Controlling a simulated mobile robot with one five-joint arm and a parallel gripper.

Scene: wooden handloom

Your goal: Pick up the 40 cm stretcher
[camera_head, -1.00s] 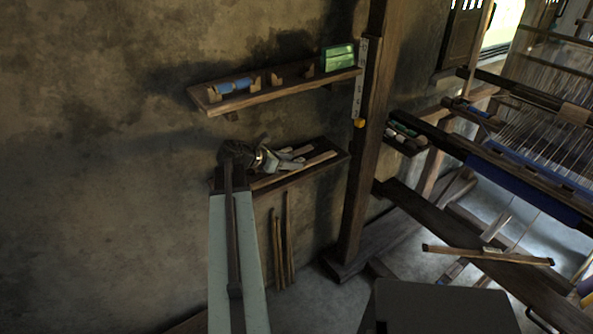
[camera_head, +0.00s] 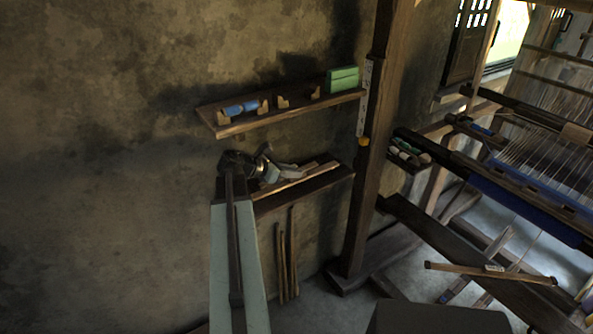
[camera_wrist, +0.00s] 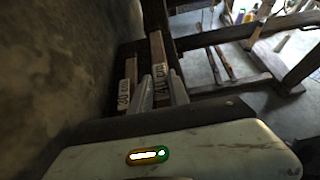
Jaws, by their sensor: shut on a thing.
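The 40 cm stretcher (camera_wrist: 161,86) is a pale wooden stick with its "40 cm" label facing the wrist camera. My gripper (camera_wrist: 161,90) is shut on it, with one pale finger on each side near the label. In the head view my gripper (camera_head: 279,170) is at the lower wall shelf (camera_head: 305,190), and its jaws are small there. The 30 cm stretcher (camera_wrist: 125,92) lies just left of my left finger in the wrist view, apart from the grip. I cannot tell whether the held stick touches the shelf.
An upper shelf (camera_head: 285,117) with a blue roll (camera_head: 240,108) and a green box (camera_head: 342,80) hangs above. A dark post (camera_head: 362,200) stands right of the shelves. Several sticks (camera_head: 286,260) lean on the wall below. The loom (camera_head: 545,150) fills the right.

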